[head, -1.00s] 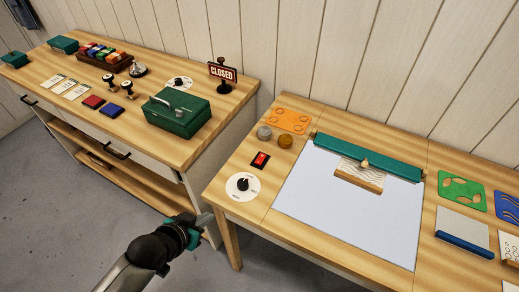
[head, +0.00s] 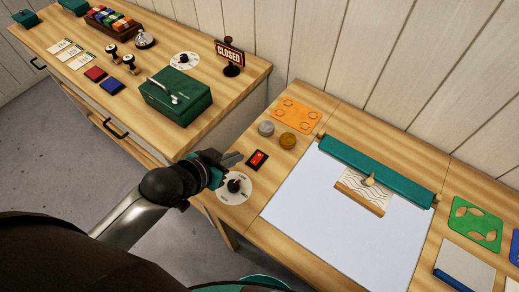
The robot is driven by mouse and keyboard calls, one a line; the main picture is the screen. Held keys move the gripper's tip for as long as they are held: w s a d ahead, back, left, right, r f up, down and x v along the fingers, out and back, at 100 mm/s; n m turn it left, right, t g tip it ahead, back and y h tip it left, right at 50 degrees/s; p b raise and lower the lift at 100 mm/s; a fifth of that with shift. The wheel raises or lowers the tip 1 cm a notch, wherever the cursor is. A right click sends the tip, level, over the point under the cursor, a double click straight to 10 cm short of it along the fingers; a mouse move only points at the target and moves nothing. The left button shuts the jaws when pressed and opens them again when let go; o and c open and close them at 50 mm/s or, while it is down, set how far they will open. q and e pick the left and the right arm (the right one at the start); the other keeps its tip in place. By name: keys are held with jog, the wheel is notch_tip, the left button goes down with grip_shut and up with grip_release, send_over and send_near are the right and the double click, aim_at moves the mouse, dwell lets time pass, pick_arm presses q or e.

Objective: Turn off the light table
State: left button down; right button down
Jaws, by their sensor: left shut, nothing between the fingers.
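The light table panel (head: 320,222) is a pale bluish-white sheet set in the right-hand wooden table. A red rocker switch (head: 257,160) in a black frame sits left of the panel. A round white dial (head: 236,188) with a black knob lies just in front of the switch. My left gripper (head: 236,158) is shut and empty, its fingertips close to the left of the switch in the picture. I cannot tell whether they touch it. The wrist covers part of the table's left edge. My right gripper is not in view.
A green box (head: 175,96) and a CLOSED sign (head: 230,55) stand on the left bench.

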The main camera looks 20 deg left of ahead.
pick_arm(q)
jog(key=shift+s, duration=0.1)
jog(key=b, duration=0.2)
send_over(261, 154)
jog(key=s+a, duration=0.1)
jog(key=s, duration=0.2)
notch_tip(261, 154, down, 6)
jog(key=shift+s+f, duration=0.1)
jog(key=shift+s, duration=0.05)
jog(key=shift+w+f+b, duration=0.2)
jog(key=shift+f+b, duration=0.1)
jog(key=shift+f, duration=0.9)
jog(key=shift+w+f, duration=0.1)
jog(key=shift+f, duration=0.7)
jog(key=shift+w+f, duration=0.1)
jog(key=shift+f, duration=0.15)
jog(key=shift+d, duration=0.1)
